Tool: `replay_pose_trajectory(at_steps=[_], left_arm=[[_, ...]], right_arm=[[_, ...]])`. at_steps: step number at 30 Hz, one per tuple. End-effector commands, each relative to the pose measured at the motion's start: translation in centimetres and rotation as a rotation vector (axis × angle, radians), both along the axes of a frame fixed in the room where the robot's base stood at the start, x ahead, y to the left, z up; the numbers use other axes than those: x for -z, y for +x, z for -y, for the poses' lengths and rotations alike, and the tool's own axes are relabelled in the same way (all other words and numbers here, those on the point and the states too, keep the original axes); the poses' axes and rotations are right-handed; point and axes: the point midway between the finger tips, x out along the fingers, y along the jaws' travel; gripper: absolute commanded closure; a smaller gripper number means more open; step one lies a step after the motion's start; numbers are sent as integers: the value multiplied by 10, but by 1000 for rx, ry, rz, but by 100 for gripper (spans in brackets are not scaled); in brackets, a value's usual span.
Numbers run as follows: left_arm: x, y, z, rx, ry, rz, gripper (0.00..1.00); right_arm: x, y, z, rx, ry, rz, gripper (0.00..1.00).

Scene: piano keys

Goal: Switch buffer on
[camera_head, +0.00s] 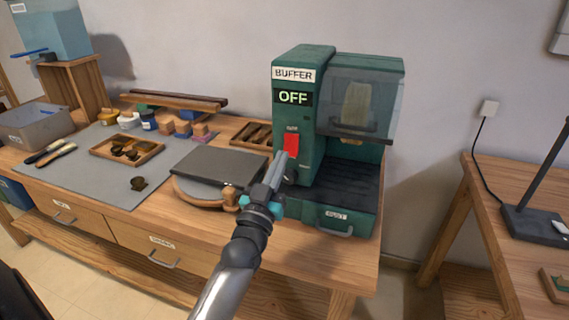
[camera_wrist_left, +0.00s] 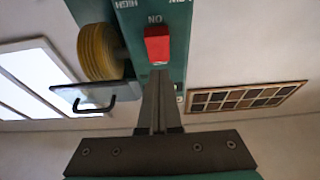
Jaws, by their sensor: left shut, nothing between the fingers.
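The green buffer (camera_head: 303,115) stands on the wooden bench, with a "BUFFER" label and a display (camera_head: 293,97) reading "OFF". A red switch (camera_head: 291,148) sits on its front below the display. In the left wrist view the red switch (camera_wrist_left: 157,44) has "ON" printed beside it. My left gripper (camera_head: 281,160) is shut and empty, with its fingertips just at or below the red switch; I cannot tell whether they touch it. In the left wrist view the shut fingers (camera_wrist_left: 158,75) point at the switch's edge. My right gripper is not in view.
A clear shield (camera_head: 368,105) covers the buffer wheel (camera_head: 356,103). A drawer marked "DUST" (camera_head: 335,217) is under the buffer. A dark flat slab (camera_head: 222,166) lies left of my gripper. A wooden tray (camera_head: 127,150) holds small dark pieces. A second table (camera_head: 500,215) stands at the right.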

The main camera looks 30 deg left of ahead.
Motion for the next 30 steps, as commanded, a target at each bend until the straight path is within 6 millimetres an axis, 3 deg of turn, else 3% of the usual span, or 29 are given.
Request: replay_pose_trajectory(at_steps=[3,9,23,30], left_arm=[[12,16,-4,1,1,-3,100],[18,29,-7,2,1,-3,100],[19,32,-7,1,1,-1,100],[27,37,-9,0,14,54,100]], right_arm=[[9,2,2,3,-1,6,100],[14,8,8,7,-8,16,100],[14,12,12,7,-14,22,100],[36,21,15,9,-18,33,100]])
